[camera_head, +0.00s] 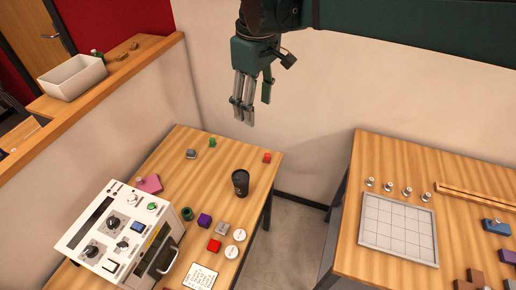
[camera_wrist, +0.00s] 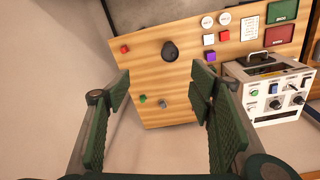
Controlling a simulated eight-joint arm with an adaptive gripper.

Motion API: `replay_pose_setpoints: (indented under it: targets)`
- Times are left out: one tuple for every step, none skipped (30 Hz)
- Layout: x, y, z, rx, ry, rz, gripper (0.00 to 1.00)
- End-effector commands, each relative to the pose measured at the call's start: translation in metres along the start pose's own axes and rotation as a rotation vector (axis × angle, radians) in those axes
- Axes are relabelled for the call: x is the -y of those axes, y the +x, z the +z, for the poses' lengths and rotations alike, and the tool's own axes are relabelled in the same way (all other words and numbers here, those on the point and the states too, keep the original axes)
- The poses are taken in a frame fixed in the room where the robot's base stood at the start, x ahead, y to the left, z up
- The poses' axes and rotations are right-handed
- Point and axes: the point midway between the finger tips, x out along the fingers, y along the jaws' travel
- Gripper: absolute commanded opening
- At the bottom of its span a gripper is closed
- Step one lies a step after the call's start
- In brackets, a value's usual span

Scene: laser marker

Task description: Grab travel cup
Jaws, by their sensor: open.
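The travel cup (camera_head: 240,182) is dark, nearly black, and stands upright on the left wooden table, near its right edge. In the wrist view the cup (camera_wrist: 170,50) shows from above, beyond the fingertips and between the two fingers. My gripper (camera_head: 246,112) hangs high above the table's far end, pointing down, apart from the cup. In the wrist view my gripper (camera_wrist: 165,88) has its green-padded fingers wide apart with nothing between them.
On the left table (camera_head: 232,155) are a white laser marker machine (camera_head: 120,235), several small coloured blocks, white discs and a white card (camera_head: 200,277). A red block (camera_head: 267,157) lies beyond the cup. A second table at right holds a grey grid tray (camera_head: 398,230). A gap separates the tables.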

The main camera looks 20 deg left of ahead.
Motion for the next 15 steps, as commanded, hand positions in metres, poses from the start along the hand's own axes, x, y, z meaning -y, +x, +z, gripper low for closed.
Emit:
replay_pose_setpoints:
  targets:
    - [0.004,0.003,-0.010,0.008,-0.022,-0.006,0.54]
    - [0.007,0.004,-0.014,0.012,-0.035,-0.009,0.54]
    - [0.010,0.006,-0.020,0.016,-0.051,-0.013,0.54]
    - [0.012,0.007,-0.025,0.020,-0.061,-0.016,0.54]
    - [0.014,0.008,-0.028,0.024,-0.071,-0.019,0.54]
    - [0.017,0.010,-0.034,0.029,-0.085,-0.023,0.54]
    - [0.019,0.011,-0.037,0.032,-0.095,-0.025,0.54]
    - [0.021,0.012,-0.041,0.035,-0.105,-0.028,0.54]
    - [0.024,0.014,-0.046,0.039,-0.117,-0.031,0.54]
    - [0.025,0.015,-0.049,0.042,-0.126,-0.033,0.54]
    - [0.028,0.016,-0.052,0.045,-0.134,-0.035,0.54]
    - [0.031,0.018,-0.057,0.050,-0.147,-0.039,0.54]
    - [0.030,0.024,-0.054,0.049,-0.143,-0.038,0.54]
    - [0.030,0.030,-0.053,0.049,-0.142,-0.038,0.54]
    - [0.030,0.037,-0.053,0.048,-0.142,-0.038,0.54]
